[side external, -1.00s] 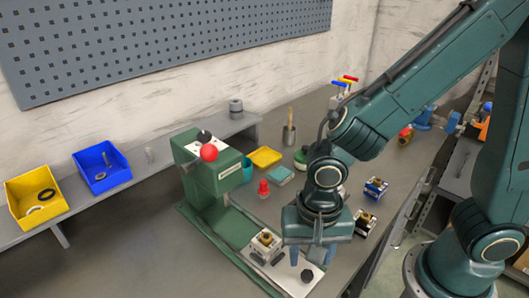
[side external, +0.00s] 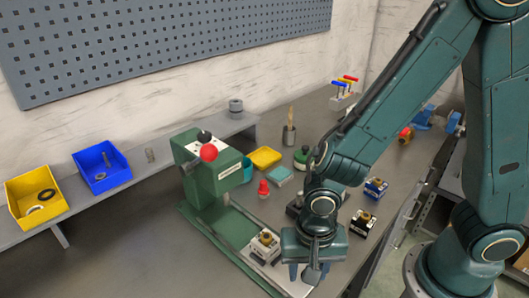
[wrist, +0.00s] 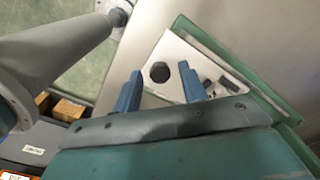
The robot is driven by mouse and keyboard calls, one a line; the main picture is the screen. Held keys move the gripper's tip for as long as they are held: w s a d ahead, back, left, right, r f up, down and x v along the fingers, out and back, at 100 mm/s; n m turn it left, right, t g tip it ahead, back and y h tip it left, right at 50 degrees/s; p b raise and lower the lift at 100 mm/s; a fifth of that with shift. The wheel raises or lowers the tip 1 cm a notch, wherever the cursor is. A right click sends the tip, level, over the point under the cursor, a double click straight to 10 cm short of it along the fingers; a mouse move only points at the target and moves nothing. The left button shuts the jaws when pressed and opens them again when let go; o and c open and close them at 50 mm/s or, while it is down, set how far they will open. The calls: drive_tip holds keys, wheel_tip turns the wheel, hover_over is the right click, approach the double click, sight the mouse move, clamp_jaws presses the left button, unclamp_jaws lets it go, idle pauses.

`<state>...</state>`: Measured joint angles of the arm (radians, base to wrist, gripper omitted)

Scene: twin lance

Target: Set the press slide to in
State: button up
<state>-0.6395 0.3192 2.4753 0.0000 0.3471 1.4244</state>
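The green press (side external: 212,175) stands on the bench with a red ball on its lever. Its pale slide plate (side external: 296,285) is at the near end of the green base, out from under the press head. A brass-topped block (side external: 265,243) sits on the plate. In the wrist view the plate (wrist: 172,50) carries a round black knob (wrist: 160,72). My gripper (wrist: 160,88) is open, with its blue fingers on either side of the knob in that view; contact cannot be told. In the side view my gripper (side external: 305,272) hides the knob.
A red piece (side external: 263,188), a yellow tray (side external: 265,157) and a teal tray (side external: 279,175) lie right of the press. Small blocks (side external: 362,221) (side external: 376,187) stand right of my gripper. Yellow (side external: 37,200) and blue (side external: 102,168) bins are at left.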

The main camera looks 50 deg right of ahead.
clamp_jaws()
drive_tip(key=w, duration=1.3)
drive_tip(key=shift+w+r, duration=0.1)
drive_tip(key=shift+w, duration=0.2)
drive_tip(key=shift+o, duration=0.7)
unclamp_jaws()
drive_tip(key=shift+w, duration=0.1)
drive_tip(key=shift+o, duration=0.2)
wheel_tip(320, 180, up, 14)
